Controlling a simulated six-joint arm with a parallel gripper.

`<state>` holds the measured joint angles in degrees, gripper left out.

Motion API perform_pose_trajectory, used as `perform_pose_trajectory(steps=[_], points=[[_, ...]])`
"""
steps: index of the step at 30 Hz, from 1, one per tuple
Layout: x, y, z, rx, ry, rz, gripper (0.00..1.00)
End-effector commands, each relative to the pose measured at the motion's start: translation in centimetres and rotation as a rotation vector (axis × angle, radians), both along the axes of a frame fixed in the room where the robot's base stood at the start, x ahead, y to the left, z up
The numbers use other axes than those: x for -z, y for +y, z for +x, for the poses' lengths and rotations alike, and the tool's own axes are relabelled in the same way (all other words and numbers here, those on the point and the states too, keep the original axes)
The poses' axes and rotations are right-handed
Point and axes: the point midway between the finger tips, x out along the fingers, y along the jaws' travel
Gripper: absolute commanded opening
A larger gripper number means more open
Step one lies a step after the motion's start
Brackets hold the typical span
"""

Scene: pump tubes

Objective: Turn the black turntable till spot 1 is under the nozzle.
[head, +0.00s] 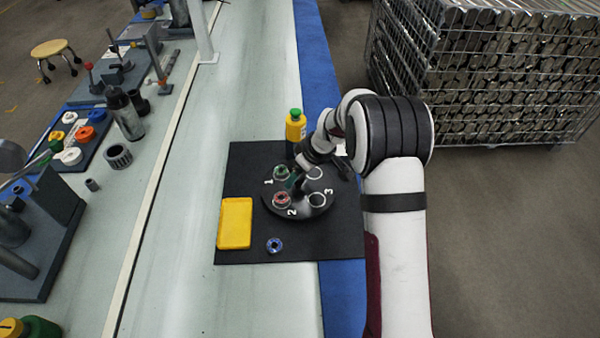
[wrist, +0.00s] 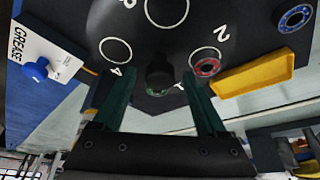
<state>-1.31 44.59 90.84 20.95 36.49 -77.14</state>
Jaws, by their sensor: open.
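The black turntable (head: 300,208) lies on a black mat, with white rings and numbers on its top. A green-topped part (head: 281,173) is on the spot by number 1, at the turntable's far left. A red ring (head: 281,200) is on the spot by number 2; it also shows in the wrist view (wrist: 207,67). The spot by 3 (head: 317,200) looks empty. My gripper (head: 298,184) is open over the turntable. In the wrist view, its fingers (wrist: 160,76) stand either side of a dark knob (wrist: 158,74); contact cannot be told. I cannot make out the nozzle.
A yellow tray (head: 235,223) and a blue ring (head: 274,245) lie on the mat's near left. A yellow bottle (head: 296,125) with a green cap stands behind the turntable. A white GREASE panel (wrist: 45,50) with a blue knob shows in the wrist view.

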Motion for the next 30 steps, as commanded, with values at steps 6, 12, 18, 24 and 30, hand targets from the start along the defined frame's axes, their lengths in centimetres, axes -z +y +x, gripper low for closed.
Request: perform_pose_trajectory(steps=[6, 12, 18, 24, 30], points=[[-0.03, -0.01, -0.01, 0.0, 0.0, 0.0, 0.38], [-0.05, -0.01, -0.02, 0.0, 0.0, 0.0, 0.02], [-0.06, 0.0, -0.03, 0.0, 0.001, 0.001, 0.0], [-0.06, -0.01, -0.04, 0.0, 0.001, 0.001, 0.0], [-0.06, 0.0, -0.05, 0.0, 0.001, 0.001, 0.0]])
